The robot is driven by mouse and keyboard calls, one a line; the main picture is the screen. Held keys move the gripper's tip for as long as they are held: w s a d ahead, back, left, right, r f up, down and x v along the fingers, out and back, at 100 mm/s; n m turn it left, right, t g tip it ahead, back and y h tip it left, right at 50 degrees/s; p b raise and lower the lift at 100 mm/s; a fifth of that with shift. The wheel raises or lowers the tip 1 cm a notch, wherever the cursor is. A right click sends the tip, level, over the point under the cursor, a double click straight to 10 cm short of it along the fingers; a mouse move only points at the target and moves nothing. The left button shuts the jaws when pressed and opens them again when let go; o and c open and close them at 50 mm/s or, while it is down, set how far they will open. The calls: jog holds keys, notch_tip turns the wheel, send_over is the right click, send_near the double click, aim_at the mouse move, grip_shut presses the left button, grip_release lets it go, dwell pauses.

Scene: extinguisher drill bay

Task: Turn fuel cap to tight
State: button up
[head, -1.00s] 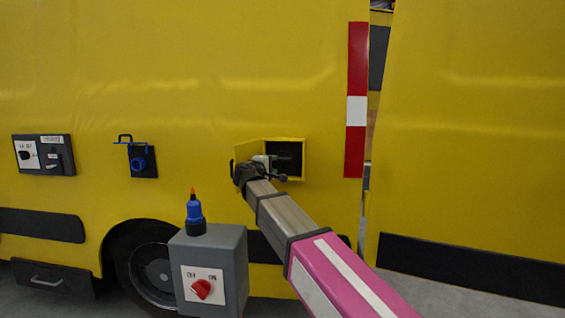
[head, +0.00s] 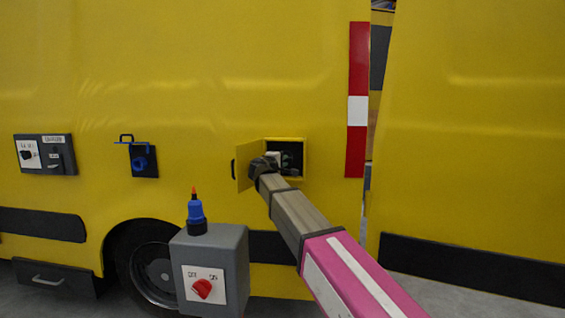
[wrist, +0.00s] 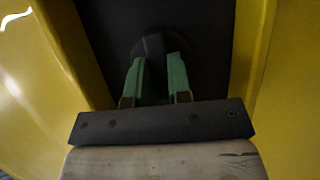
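The fuel cap (wrist: 154,44) is a dark round shape on the dark back wall of the filler recess (head: 302,158), faint in the wrist view. My gripper (wrist: 160,62) has two green fingers reaching into the recess, in front of the cap. The fingers stand apart with a dark gap between them. Their tips overlap the cap's lower part; I cannot tell whether they touch it. In the head view my gripper mostly hides the cap. The yellow filler door (head: 246,168) is swung open to the left.
The recess's yellow side walls stand close on both sides of my gripper. A grey box (head: 229,262) with a red knob (head: 202,288) and a blue bottle-like object (head: 196,213) on top stands front left. A blue-handled panel (head: 143,160) and switch panel (head: 60,155) are farther left.

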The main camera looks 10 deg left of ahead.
grip_shut()
jog(key=shift+d+r+m+g+y, duration=0.1)
jog(key=shift+m+g+y, duration=0.75)
jog(key=shift+m, duration=1.4)
jog(key=shift+d+r+m+g+y, duration=0.15)
jog(key=shift+m+g+y, duration=0.2)
jog(key=shift+m+y, duration=1.5)
jog(key=shift+d+m+g+y, duration=0.1)
jog(key=shift+m+g+y, duration=0.5)
jog(key=shift+m, duration=2.1)
jog(key=o, duration=0.8)
grip_release()
jog(key=shift+s, duration=0.1)
jog(key=v, duration=1)
jog(key=shift+s+r, duration=0.15)
jog(key=shift+s, duration=0.15)
